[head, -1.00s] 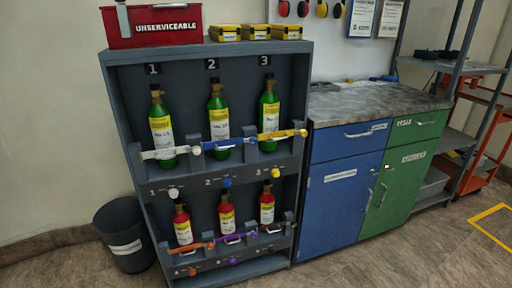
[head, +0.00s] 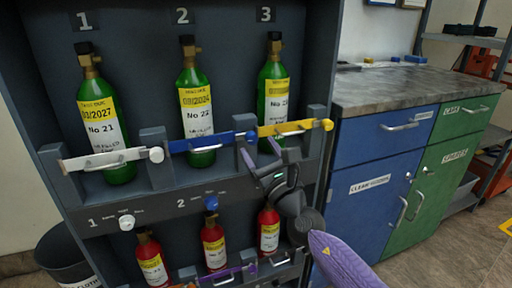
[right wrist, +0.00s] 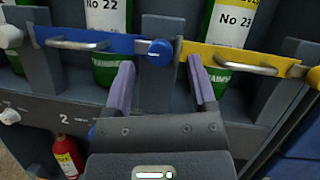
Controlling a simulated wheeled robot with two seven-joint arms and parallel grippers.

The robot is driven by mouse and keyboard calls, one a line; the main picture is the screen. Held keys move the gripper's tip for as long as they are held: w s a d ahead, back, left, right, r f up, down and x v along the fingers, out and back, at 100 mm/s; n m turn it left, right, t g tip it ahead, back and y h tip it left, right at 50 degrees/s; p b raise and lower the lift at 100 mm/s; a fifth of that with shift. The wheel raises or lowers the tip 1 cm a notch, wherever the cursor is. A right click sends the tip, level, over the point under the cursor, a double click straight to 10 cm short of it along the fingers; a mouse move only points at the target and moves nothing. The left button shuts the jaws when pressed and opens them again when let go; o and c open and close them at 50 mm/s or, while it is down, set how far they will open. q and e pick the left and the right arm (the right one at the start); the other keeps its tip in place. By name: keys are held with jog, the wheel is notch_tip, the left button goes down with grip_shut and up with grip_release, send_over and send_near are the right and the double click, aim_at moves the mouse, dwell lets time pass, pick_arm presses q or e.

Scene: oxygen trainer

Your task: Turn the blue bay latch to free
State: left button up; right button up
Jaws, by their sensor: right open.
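The blue bar (head: 205,143) crosses bay 2 in front of a green cylinder (head: 197,110). Its round blue end knob (head: 251,136) is at the right end, and the bar lies about level. In the right wrist view the blue knob (right wrist: 160,52) appears between my fingertips, just beyond them. A second blue knob (head: 211,203) sits on the panel below, beside the number 2; in the wrist view my gripper mostly hides it. My right gripper (head: 263,156) is open and empty, its purple fingers pointing at the rack. My left gripper is not in view.
A white bar (head: 105,159) closes bay 1 and a yellow bar (head: 295,128) closes bay 3, close to my right finger. Upright grey posts flank the bars. Red cylinders (head: 213,243) stand below. A blue cabinet (head: 365,195) stands to the right.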

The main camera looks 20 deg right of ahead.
jog(key=shift+x, duration=0.85)
jog(key=shift+w, duration=0.1)
jog(key=c, duration=0.5)
grip_shut()
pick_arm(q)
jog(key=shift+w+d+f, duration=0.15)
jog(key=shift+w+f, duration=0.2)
